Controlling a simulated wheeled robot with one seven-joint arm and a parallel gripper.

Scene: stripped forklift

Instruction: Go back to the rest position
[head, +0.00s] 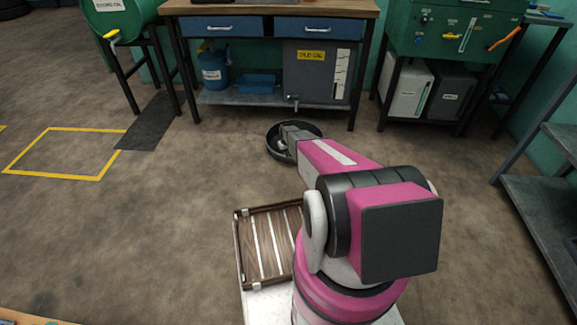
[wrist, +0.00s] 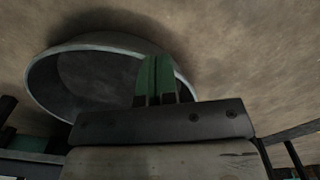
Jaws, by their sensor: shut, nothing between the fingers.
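My gripper (wrist: 155,80) shows in the wrist view with its two green fingers together and nothing between them. In the head view my pink and white arm reaches forward, and the gripper end (head: 287,145) is over or beside a round dark pan (head: 312,127) on the floor. The wrist view shows the pan (wrist: 50,98) behind the fingers, with a pale rim and a dark inside. I cannot tell whether the fingers touch the pan. The fingertips are hidden in the head view.
A workbench (head: 270,8) with blue drawers and a grey tank (head: 318,75) stands behind the pan. A green cabinet (head: 450,30) is at the right back, a dark shelf (head: 545,205) at the right. A slatted wooden tray (head: 240,250) lies beside my arm.

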